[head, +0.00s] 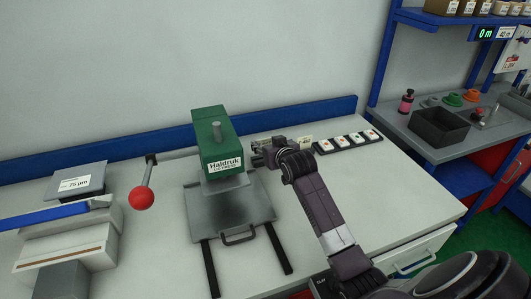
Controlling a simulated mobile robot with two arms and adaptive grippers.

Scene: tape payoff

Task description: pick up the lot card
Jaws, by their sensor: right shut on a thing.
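My right gripper (262,151) is beside the green press on the bench, with its fingers toward the press. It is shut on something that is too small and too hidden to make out. A small cream card with print (306,142) shows just right of my right wrist, partly behind it. I cannot tell for sure whether it is the lot card. My left gripper is not in view.
The green Haldruk press (217,140) stands on a grey plate. A red ball-ended lever (142,198) is to its left. A black strip with several small tiles (346,141) lies at right. A dark bin (438,127) stands on the side bench.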

